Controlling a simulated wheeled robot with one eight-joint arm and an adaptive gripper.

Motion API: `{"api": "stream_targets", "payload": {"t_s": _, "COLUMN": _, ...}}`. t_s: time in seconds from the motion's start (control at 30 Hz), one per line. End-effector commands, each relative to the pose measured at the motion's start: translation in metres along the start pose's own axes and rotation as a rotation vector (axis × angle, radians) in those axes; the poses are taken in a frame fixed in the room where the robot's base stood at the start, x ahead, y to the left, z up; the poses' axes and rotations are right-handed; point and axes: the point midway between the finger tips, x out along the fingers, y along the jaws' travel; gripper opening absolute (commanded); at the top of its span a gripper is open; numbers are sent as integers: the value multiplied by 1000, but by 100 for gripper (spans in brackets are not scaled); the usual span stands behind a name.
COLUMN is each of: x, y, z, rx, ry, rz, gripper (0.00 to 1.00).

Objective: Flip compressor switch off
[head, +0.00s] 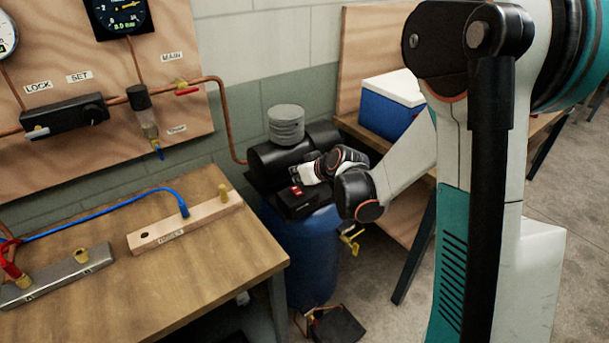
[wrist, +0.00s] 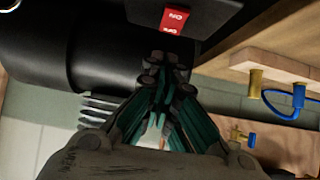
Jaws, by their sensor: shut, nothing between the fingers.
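The compressor (head: 312,232) is a blue tank with a black motor on top, standing between the wooden table and the bench behind. Its red switch (head: 296,191) sits on a black box (head: 297,204) on the tank's top. In the wrist view the red switch (wrist: 174,19) shows at the top with white lettering, which I cannot read surely. My gripper (wrist: 167,62) is shut and empty, its fingertips just below the switch in the picture. In the head view my gripper (head: 300,173) is beside the switch box, over the compressor. I cannot tell whether it touches the switch.
The wooden table (head: 80,305) with a wooden block (head: 185,222) and blue hose is at the left. A gauge panel (head: 100,70) hangs on the wall. A blue and white cooler (head: 392,105) stands on the bench behind. Open floor lies at the right.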

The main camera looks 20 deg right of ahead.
Motion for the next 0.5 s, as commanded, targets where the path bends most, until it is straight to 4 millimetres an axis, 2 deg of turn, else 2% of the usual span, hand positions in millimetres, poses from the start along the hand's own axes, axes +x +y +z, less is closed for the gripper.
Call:
{"api": "stream_targets", "payload": {"t_s": 0.03, "x": 7, "y": 0, "z": 8, "rx": 0, "ry": 0, "rz": 0, "gripper": 0}}
{"api": "stream_targets", "payload": {"t_s": 0.2, "x": 17, "y": 0, "z": 18, "rx": 1, "ry": 0, "rz": 0, "gripper": 0}}
{"api": "stream_targets", "payload": {"t_s": 0.5, "x": 18, "y": 0, "z": 20, "rx": 1, "ry": 0, "rz": 0, "gripper": 0}}
